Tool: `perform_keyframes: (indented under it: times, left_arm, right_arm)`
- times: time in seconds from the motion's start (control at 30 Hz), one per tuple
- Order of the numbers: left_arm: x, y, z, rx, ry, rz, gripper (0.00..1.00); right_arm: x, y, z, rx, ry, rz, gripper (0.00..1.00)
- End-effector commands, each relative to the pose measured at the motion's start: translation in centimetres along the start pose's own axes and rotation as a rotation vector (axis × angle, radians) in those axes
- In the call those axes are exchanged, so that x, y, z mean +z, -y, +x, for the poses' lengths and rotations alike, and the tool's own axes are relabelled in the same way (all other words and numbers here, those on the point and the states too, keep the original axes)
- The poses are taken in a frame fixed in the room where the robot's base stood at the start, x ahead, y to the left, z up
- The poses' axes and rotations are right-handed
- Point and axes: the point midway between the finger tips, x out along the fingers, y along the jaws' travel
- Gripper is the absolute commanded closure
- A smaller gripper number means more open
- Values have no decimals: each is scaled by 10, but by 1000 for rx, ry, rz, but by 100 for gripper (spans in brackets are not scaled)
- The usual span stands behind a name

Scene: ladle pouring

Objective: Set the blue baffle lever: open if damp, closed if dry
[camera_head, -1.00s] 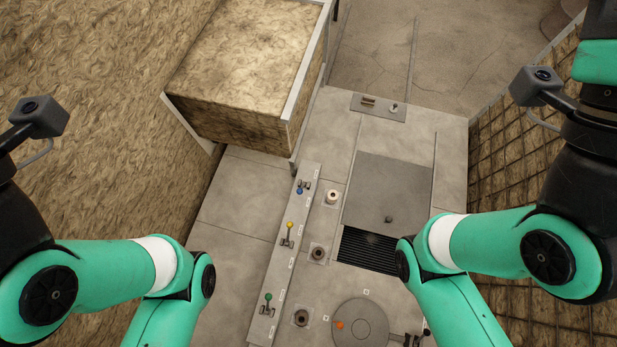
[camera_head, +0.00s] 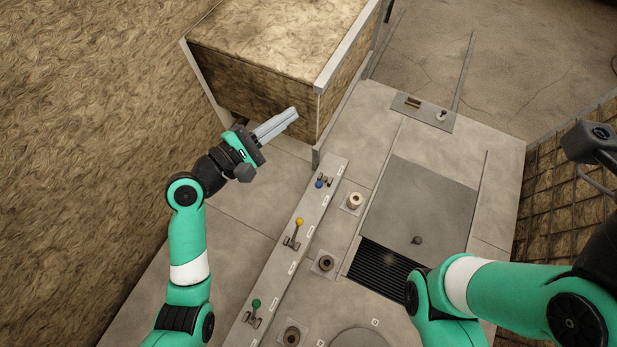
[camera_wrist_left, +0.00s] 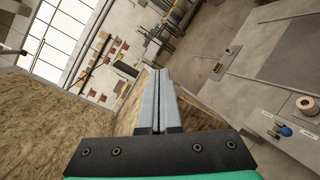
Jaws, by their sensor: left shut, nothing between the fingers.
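The blue baffle lever (camera_head: 319,183) is at the far end of a grey lever strip in the head view, with its blue knob at the left of its bracket. It also shows at the right edge of the left wrist view (camera_wrist_left: 285,131). My left gripper (camera_head: 293,113) is shut and empty, up and to the left of the blue lever, in front of the brown box-like block. Its closed fingers also show in the left wrist view (camera_wrist_left: 158,75). My right arm is at the lower right, with its gripper outside the picture.
A yellow lever (camera_head: 299,222) and a green lever (camera_head: 256,303) stand on the same strip. A round cream fitting (camera_head: 355,200) is right of the blue lever. The large brown block (camera_head: 262,50) stands behind my left gripper. A dark grate (camera_head: 378,270) lies right.

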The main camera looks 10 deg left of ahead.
Motion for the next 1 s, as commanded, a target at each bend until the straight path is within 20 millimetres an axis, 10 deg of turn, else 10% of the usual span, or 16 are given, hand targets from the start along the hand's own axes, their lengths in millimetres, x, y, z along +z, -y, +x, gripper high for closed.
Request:
perform_keyframes:
  times: [0.03, 0.2, 0.5, 1.0]
  left_arm:
    - [-44, 52, -4, -28, -14, -97, 100]
    - [-131, 170, -24, -92, -58, -366, 100]
    - [-244, 330, -68, -132, -175, -588, 100]
    - [-265, 352, -78, -123, -200, -607, 100]
  right_arm:
    - [27, 0, -29, 0, 0, 0, 0]
    - [71, 0, -77, 0, 0, 0, 0]
    - [137, 0, -148, 0, 0, 0, 0]
    - [149, 1, -162, 0, -1, 0, 0]
